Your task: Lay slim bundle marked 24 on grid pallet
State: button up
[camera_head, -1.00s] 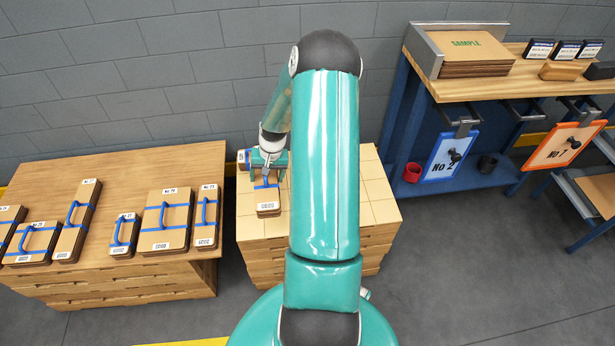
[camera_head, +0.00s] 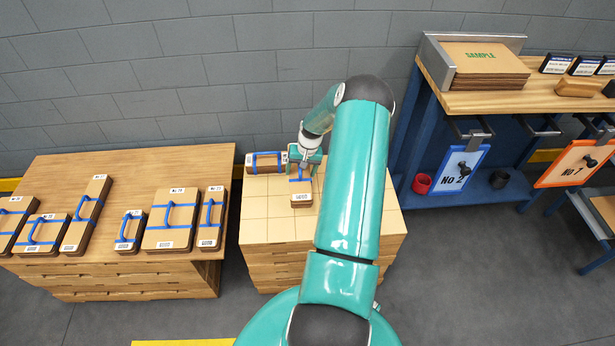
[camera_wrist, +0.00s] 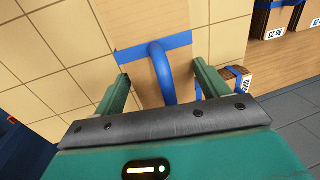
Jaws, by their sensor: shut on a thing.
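My gripper (camera_head: 305,160) is shut on a slim brown bundle (camera_head: 301,192) with a blue strap and handle, over the back middle of the grid pallet (camera_head: 265,220). In the wrist view my gripper (camera_wrist: 163,85) has a finger on each side of the bundle (camera_wrist: 145,22), with the blue handle between them. The bundle lines up roughly with the grid lines of the pallet (camera_wrist: 50,50). Its number is hidden or too small to read. I cannot tell whether it touches the pallet.
Another strapped bundle (camera_head: 264,163) lies sideways at the pallet's back left. A wooden table (camera_head: 190,265) on the left holds several strapped bundles. A blue-framed bench (camera_head: 545,100) stands at the right, with a sample stack (camera_head: 484,65) and hanging No 2 and No 7 boards. The pallet's front left is clear.

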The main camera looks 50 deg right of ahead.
aim_at(308, 167)
jog(key=d+f, duration=0.3)
jog(key=shift+f, duration=0.2)
jog(key=shift+d+f, duration=0.15)
jog(key=shift+f, duration=1.5)
jog(key=shift+f, duration=0.1)
jog(key=o, duration=1.1)
jog(key=shift+c, duration=0.2)
